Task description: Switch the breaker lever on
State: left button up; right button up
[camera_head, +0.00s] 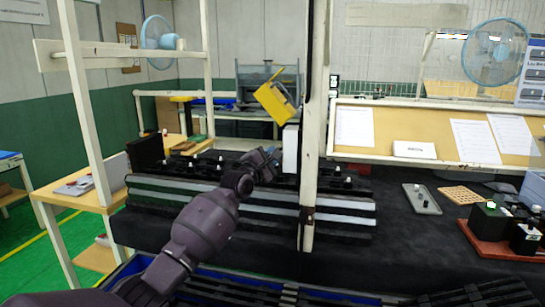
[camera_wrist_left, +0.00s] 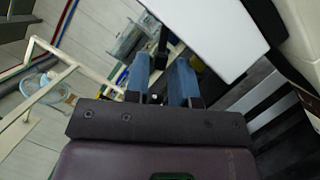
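A yellow box with a thin yellow lever (camera_head: 276,73) at its top hangs tilted beside the upright post at the centre of the head view; I take it to be the breaker. A white box (camera_head: 290,149) is just below it on the post. A white box face also fills the top of the left wrist view (camera_wrist_left: 210,35). My left gripper (camera_head: 270,160) is next to the white box, below the yellow box. In the left wrist view its two blue fingers (camera_wrist_left: 163,78) stand apart with nothing visible between them. The lever is not identifiable there. My right gripper is out of view.
The upright post (camera_head: 308,130) stands close to the right of my left gripper. Black and white rails (camera_head: 340,205) run below. A dark table (camera_head: 390,220) at right holds a grey tray (camera_head: 421,199) and a red-brown base with black parts (camera_head: 500,238).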

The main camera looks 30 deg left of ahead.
pick_arm(q)
jog(key=shift+w+r, duration=0.1)
jog(key=shift+w, duration=0.25)
